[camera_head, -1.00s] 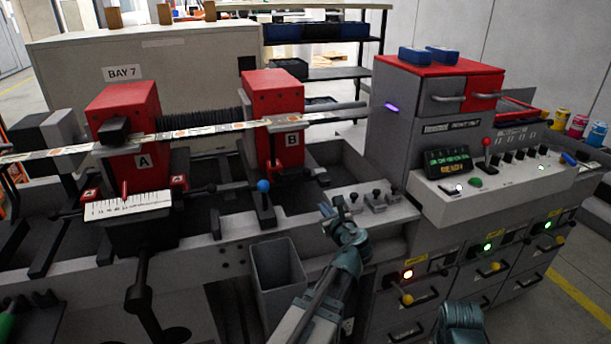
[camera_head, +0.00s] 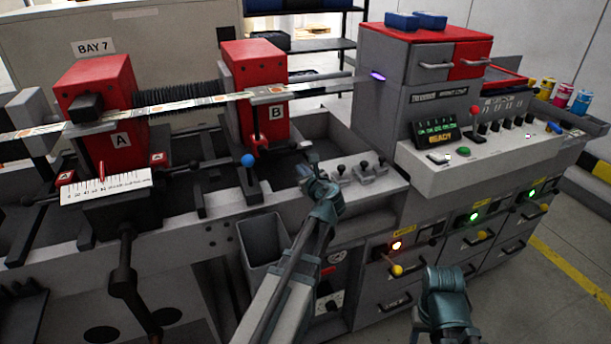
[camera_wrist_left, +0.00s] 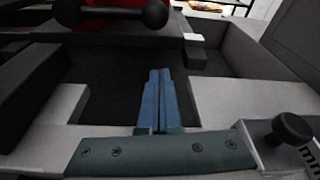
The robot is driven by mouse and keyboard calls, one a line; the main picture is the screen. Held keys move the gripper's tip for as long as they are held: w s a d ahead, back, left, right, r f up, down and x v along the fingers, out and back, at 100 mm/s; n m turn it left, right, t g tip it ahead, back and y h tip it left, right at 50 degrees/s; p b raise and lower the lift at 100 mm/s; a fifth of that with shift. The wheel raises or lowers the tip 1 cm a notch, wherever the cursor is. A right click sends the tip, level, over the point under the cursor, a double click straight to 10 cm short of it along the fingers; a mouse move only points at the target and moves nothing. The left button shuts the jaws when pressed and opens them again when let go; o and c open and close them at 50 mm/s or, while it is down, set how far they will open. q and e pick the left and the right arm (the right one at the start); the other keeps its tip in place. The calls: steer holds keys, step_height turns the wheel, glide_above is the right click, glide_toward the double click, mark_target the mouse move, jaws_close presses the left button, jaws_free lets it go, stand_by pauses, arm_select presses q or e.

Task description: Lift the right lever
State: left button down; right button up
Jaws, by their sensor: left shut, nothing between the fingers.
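My left gripper (camera_head: 304,170) is over the machine's front rim, just left of a row of small black-knobbed levers (camera_head: 363,167). Its blue fingers are closed together and empty in the left wrist view (camera_wrist_left: 160,78), pointing over a dark recess. One black knob (camera_wrist_left: 288,130) stands right of the fingers there, apart from them. A blue-ball lever (camera_head: 248,161) stands left of the gripper, and a red-ball lever (camera_head: 474,111) stands on the right console. I cannot tell which one is the right lever. A teal part of my right arm shows at the lower right; its fingers do not show.
Red block B (camera_head: 253,85) and a black bar with round ends (camera_wrist_left: 110,14) lie beyond the fingers. An open grey bin (camera_head: 265,240) stands below the front rim. The control console (camera_head: 430,160) rises at the right. The recess ahead of the fingers is clear.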

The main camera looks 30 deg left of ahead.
arm_select(q)
steer(key=w+a+r+p, duration=0.2)
steer(key=a+r+p, duration=0.1)
stand_by(0.4)
steer(key=shift+r, duration=0.1)
stand_by(0.4)
steer(key=shift+d+r+n+p, duration=0.1)
steer(key=shift+r+n+p, duration=0.2)
steer(key=shift+p, duration=0.15)
steer(key=shift+r, duration=0.15)
steer(key=shift+r+n+t+p, duration=0.5)
steer(key=shift+r+n+p, duration=0.7)
steer(key=shift+r+p, duration=0.15)
step_height(320, 180, up, 6)
steer(key=n+t+p, duration=0.2)
steer(key=n+p, duration=0.2)
steer(key=n, duration=0.2)
glide_above(296, 144)
steer(key=s+a, duration=0.1)
steer(key=s, duration=0.2)
steer(key=shift+s+a+r+m+h+p, duration=0.3)
steer(key=shift+s+a+r+h+p, duration=0.1)
steer(key=shift+s+a+r+p, duration=0.3)
